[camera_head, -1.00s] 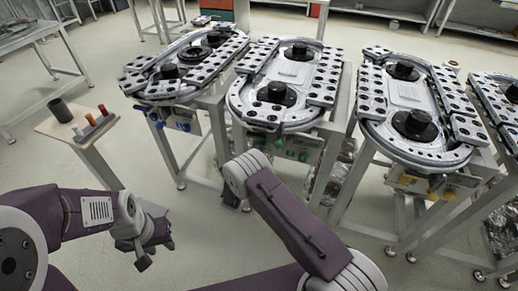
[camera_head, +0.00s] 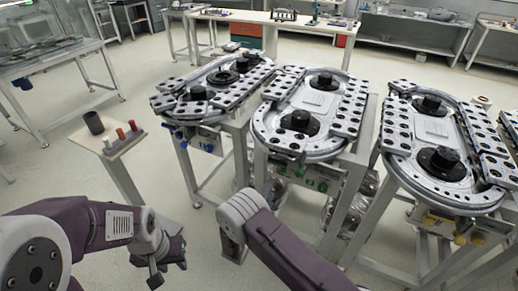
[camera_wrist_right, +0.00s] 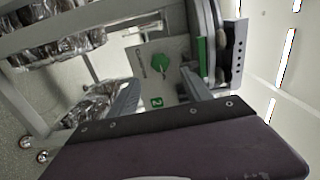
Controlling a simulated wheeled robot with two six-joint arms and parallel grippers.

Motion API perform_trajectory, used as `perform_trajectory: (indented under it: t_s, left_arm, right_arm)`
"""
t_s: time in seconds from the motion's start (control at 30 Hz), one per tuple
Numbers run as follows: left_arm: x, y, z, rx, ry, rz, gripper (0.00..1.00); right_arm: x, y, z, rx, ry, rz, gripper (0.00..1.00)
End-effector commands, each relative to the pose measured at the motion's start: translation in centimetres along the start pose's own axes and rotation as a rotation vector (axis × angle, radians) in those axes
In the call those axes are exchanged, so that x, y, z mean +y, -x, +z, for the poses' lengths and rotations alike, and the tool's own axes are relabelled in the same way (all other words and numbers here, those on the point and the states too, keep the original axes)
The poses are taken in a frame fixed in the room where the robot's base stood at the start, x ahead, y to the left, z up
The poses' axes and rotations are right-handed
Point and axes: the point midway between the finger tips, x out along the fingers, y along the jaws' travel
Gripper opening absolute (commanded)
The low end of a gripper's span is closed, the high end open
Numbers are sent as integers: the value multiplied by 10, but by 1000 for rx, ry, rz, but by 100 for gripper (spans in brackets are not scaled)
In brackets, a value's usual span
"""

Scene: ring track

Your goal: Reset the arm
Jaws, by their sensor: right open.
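My left arm comes in from the left in the head view. Its gripper (camera_head: 165,268) hangs low over the floor, apart from the tracks; its finger gap is not clear. My right arm (camera_head: 245,212) is bent upward at the bottom centre, in front of the ring tracks; its gripper is not clear there. In the right wrist view my right gripper (camera_wrist_right: 160,92) is open, its two fingers apart with nothing between them. Beyond them is a panel (camera_wrist_right: 148,65) with a green knob (camera_wrist_right: 159,64) and the number 2.
Several oval ring tracks on metal stands cross the middle, including a left one (camera_head: 215,82), a centre one (camera_head: 312,112) and a right one (camera_head: 440,140). A small stand (camera_head: 112,150) at left holds a dark cup (camera_head: 94,122) and small coloured cylinders. Free floor lies between the stand and tracks.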

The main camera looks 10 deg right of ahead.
Motion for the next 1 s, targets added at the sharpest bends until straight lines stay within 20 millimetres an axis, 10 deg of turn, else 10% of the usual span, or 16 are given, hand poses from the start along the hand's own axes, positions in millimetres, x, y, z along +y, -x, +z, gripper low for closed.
perform_trajectory:
  t_s: [0.17,0.3,0.43,0.7,0.73,0.9,1.0]
  left_arm:
    - [0,0,0,0,0,0,36]
    - [0,0,0,0,0,0,36]
    - [0,0,0,0,0,0,36]
    - [0,0,0,0,0,0,36]
    - [0,0,0,0,0,0,36]
    - [0,0,0,0,0,0,36]
    - [1,42,-4,0,0,0,36]
  right_arm:
    - [-5,-7,-18,72,-63,31,57]
    - [-18,-13,-114,484,-470,157,57]
    - [-17,46,-208,1109,-1154,155,57]
    - [-26,144,-205,2063,-2291,-380,57]
    - [-30,146,-201,-2013,2242,437,57]
    - [-60,144,-179,-1500,1693,625,57]
    - [-101,150,-179,-1484,1632,671,57]
